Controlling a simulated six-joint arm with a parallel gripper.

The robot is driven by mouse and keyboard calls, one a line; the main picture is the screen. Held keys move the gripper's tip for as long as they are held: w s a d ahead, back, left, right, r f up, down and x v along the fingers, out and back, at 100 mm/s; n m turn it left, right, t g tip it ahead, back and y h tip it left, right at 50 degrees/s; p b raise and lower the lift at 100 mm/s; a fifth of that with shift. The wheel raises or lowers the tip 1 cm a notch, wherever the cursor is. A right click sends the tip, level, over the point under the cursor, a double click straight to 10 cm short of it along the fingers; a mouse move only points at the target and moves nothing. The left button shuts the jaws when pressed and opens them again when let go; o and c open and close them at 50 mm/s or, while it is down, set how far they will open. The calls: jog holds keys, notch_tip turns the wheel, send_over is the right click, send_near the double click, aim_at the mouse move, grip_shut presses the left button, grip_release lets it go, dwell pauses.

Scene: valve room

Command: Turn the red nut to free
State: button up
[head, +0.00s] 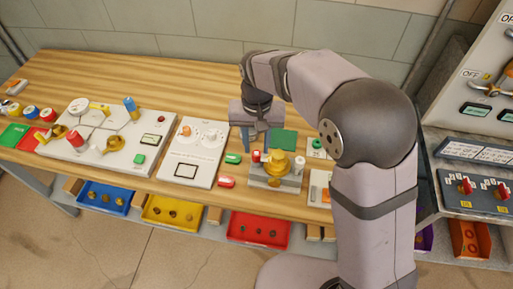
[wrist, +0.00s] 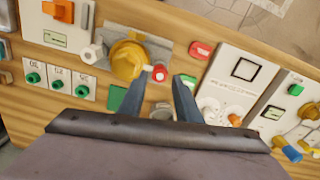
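The red nut (head: 256,156) sits on one side of a brass valve (head: 277,164) on a grey mounting block, at the left of the valve in the head view. In the wrist view the red nut (wrist: 159,73) shows a pale ring on its end and lies between the lines of my two fingertips, slightly beyond them. My gripper (head: 257,146) is open and empty, pointing down just above the nut. In the wrist view my gripper (wrist: 162,84) has a finger on each side, apart from the nut. A white nut (wrist: 92,52) is on the valve's opposite side.
A loose red piece (head: 226,182) and a green piece (head: 233,158) lie left of the valve. A white panel with dials (head: 194,150) is farther left. A green square (head: 284,139) lies behind the valve. Coloured bins, including a red one (head: 232,231), are below the table edge.

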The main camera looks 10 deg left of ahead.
aim_at(256, 153)
jog(key=shift+f+p, duration=0.3)
jog(key=shift+f, duration=1.3)
grip_shut()
jog(key=c, duration=0.8)
grip_release()
